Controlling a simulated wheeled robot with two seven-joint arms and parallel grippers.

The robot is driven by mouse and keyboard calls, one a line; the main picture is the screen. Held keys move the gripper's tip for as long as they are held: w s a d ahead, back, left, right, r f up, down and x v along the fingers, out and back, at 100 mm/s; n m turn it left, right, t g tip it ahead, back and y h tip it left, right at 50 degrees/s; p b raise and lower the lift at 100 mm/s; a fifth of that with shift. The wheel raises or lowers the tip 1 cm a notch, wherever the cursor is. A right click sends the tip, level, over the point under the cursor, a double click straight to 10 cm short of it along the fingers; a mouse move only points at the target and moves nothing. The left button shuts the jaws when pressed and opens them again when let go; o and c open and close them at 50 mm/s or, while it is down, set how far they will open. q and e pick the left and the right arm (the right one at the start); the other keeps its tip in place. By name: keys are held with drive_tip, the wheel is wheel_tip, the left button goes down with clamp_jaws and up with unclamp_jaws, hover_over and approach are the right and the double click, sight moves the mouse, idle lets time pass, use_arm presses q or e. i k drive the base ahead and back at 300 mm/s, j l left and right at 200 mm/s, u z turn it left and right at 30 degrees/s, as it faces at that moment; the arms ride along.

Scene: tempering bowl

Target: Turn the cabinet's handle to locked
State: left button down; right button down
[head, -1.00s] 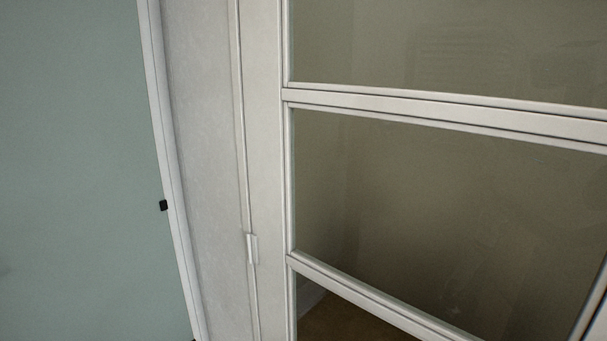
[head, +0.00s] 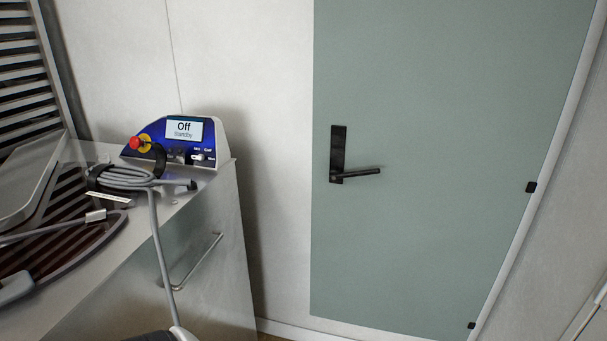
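The cabinet door (head: 430,95) is a flat grey-green panel set in the pale wall, and it looks shut. Its black lever handle (head: 358,173) sits near the door's left edge on an upright black plate (head: 338,150). The lever points to the right, close to level, with its free end tilted slightly up in the picture. Black hinges (head: 531,187) show on the door's right edge. Neither of my grippers can be made out in the head view, and nothing touches the handle.
A steel counter (head: 225,215) stands at the left, with a blue control box (head: 183,145) reading "Off Standby", a red knob (head: 135,143) and a coiled grey cable (head: 125,177). A rail handle (head: 203,258) juts from its side. The space before the door looks clear.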

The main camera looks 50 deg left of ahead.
sight(335, 173)
drive_tip(key=u, duration=1.75)
drive_tip(key=i+l+u, duration=0.1)
drive_tip(key=u, duration=0.35)
drive_tip(key=l+u, duration=0.15)
drive_tip(key=u, duration=0.3)
drive_tip(key=l+u, duration=0.15)
drive_tip(key=u, duration=0.3)
drive_tip(key=i+l+u, duration=0.1)
drive_tip(key=u, duration=0.35)
drive_tip(key=k+l, duration=0.05)
drive_tip(key=l, duration=0.05)
